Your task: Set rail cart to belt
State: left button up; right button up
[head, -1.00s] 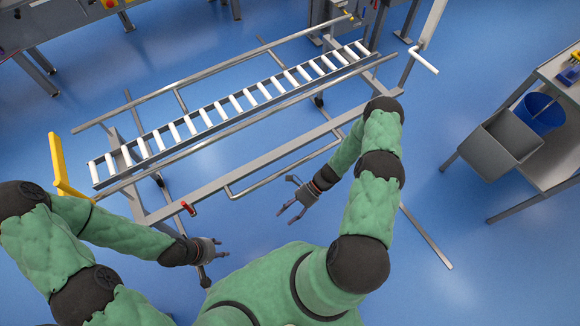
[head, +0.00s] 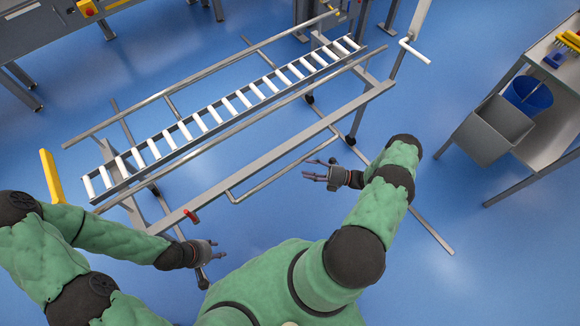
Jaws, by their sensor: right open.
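The rail cart (head: 250,165) is a grey metal frame on castors with a sloping row of white rollers (head: 215,115) between side rails. It stands in front of me, running from lower left to upper right. A U-shaped bar (head: 283,170) sticks out on its near side. My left gripper (head: 222,249) is open and empty near the cart's lower left end, apart from it. My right gripper (head: 309,175) is open and empty, just right of the U-shaped bar, not visibly holding it. I cannot tell for sure which machine is the belt.
Grey machinery (head: 60,40) with a yellow-and-red button stands at the upper left. A crank handle (head: 415,52) and a yellow lever (head: 50,176) flank the cart. Blue floor is open between cart and bench.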

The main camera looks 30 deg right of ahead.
aim_at(290, 167)
jog(key=x, duration=0.7)
jog(key=shift+w+a, duration=0.2)
jog(key=shift+a, duration=0.05)
grip_shut()
